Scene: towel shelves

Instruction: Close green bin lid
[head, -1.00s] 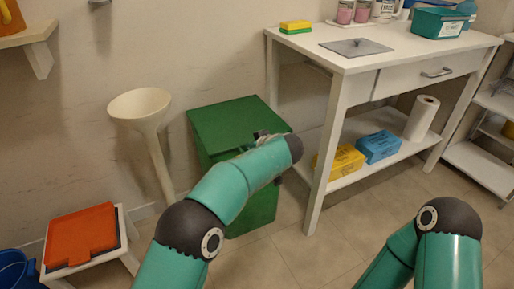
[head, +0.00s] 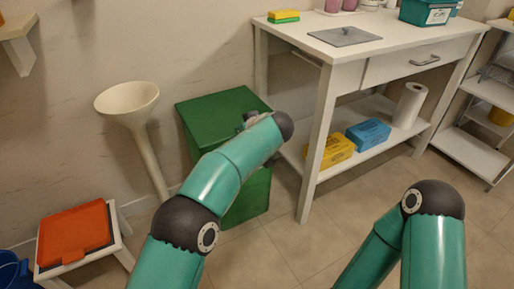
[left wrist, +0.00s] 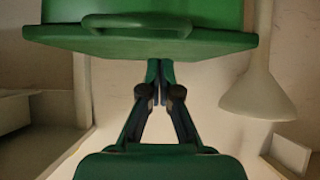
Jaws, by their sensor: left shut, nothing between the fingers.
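The green bin (head: 248,196) stands against the wall, left of the white table. Its green lid (head: 212,110) looks flat across the top; my left forearm hides its right front part, so a small gap cannot be ruled out. In the left wrist view, which looks upside down, the lid's edge (left wrist: 215,40) and handle (left wrist: 137,22) cross the top. My left gripper (left wrist: 158,66) is shut and empty, with its tips close to that edge; contact cannot be told. In the head view only a bit of it shows above the lid. My right gripper is out of view.
The white table (head: 314,150) stands right of the bin, its leg close to my left forearm. A cream funnel-shaped stand (head: 128,98) is left of the bin. A low stool with an orange top (head: 75,232) stands farther left. Bare floor lies in front.

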